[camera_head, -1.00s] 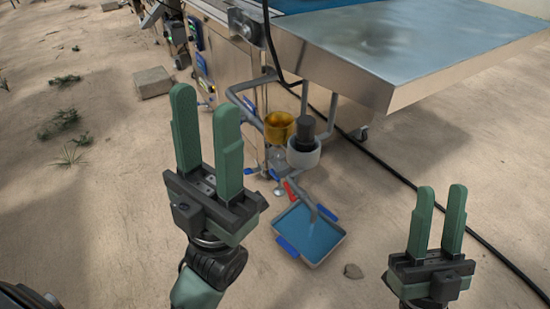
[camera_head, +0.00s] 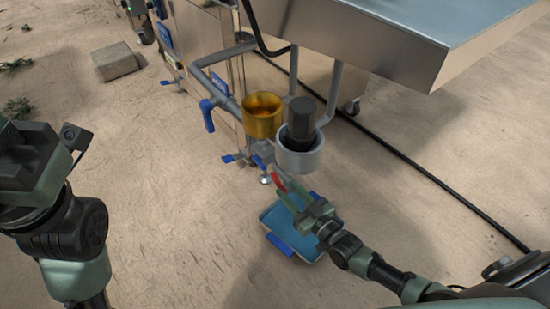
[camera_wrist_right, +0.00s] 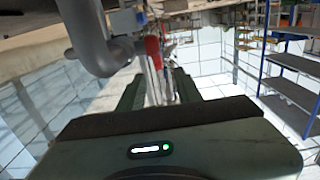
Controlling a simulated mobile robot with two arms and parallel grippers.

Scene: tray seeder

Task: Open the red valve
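The red valve handle (camera_head: 279,184) is small and sits on the pipework below the grey cup, above the blue tray. In the right wrist view the red handle (camera_wrist_right: 152,46) shows beyond the fingers, in line with the gap between them. My right gripper (camera_head: 284,200) is right at the handle, with its two green fingers apart. I cannot tell whether a finger touches the handle. My left gripper (camera_head: 30,165) is at the left edge, far from the valve; its fingers are not clearly seen.
A blue-lined tray (camera_head: 300,258) lies on the ground under the valve. A yellow cup (camera_head: 262,116) and a grey cup (camera_head: 300,158) with a black top stand above. Blue valve handles (camera_head: 207,115) are close by. A metal table (camera_head: 400,45) overhangs; a black cable crosses the ground.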

